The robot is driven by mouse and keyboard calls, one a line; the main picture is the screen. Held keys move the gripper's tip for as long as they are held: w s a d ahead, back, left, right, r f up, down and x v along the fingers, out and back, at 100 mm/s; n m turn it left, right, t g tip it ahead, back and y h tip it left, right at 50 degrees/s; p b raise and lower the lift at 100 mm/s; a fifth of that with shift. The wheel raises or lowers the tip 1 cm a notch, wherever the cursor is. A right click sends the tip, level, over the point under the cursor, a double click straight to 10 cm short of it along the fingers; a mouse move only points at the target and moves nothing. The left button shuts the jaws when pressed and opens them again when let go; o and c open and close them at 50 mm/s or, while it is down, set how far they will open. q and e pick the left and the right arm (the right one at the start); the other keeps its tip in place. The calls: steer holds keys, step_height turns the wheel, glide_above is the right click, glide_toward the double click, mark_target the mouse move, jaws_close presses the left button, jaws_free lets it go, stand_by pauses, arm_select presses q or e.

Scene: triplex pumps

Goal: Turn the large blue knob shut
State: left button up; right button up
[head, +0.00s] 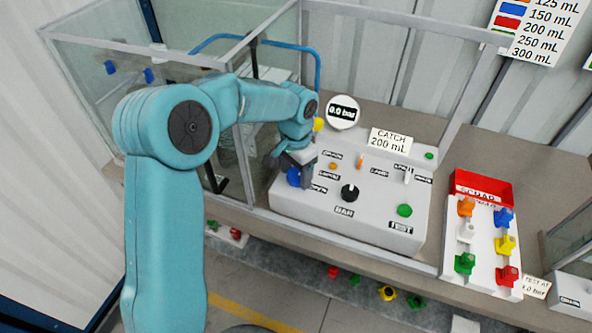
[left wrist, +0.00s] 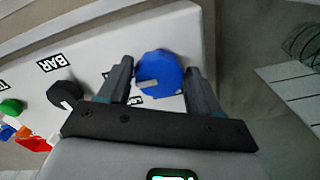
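The large blue knob (head: 293,177) is at the left end of the white sloped panel (head: 330,225), partly hidden by my left gripper (head: 297,162). In the left wrist view the blue knob (left wrist: 160,68) is round with a pale pointer mark toward its left side. The fingers of my left gripper (left wrist: 159,68) are spread, one on each side of the knob. I cannot tell whether either finger touches it. My right gripper is not in view.
A black knob (head: 349,193), a green button (head: 404,210) and small orange and white levers are on the same panel. A gauge (head: 343,112) reads 0.0 bar. Glass-walled frames surround the panel. A red tray (head: 482,186) and a rack of coloured valves (head: 484,240) stand right.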

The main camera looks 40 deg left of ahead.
arm_select(q)
steer(key=shift+w, duration=0.1)
steer(key=c, duration=0.6)
steer(key=shift+o, duration=0.2)
steer(key=shift+n, duration=0.3)
steer(key=n+b, duration=0.1)
steer(key=n, duration=0.1)
steer(key=shift+d+n+b, duration=0.1)
steer(key=shift+n+b, duration=0.2)
steer(key=shift+n, duration=0.1)
steer(key=n+b, duration=0.1)
steer(key=n, duration=0.2)
steer(key=shift+n, duration=0.3)
steer(key=n+b, duration=0.1)
steer(key=n, duration=0.4)
steer(key=shift+w+d+b, duration=0.1)
steer(key=shift+b, duration=0.25)
steer(key=n+b, duration=0.1)
steer(key=n, duration=0.4)
steer(key=shift+r+n, duration=0.1)
steer(key=shift+n, duration=0.3)
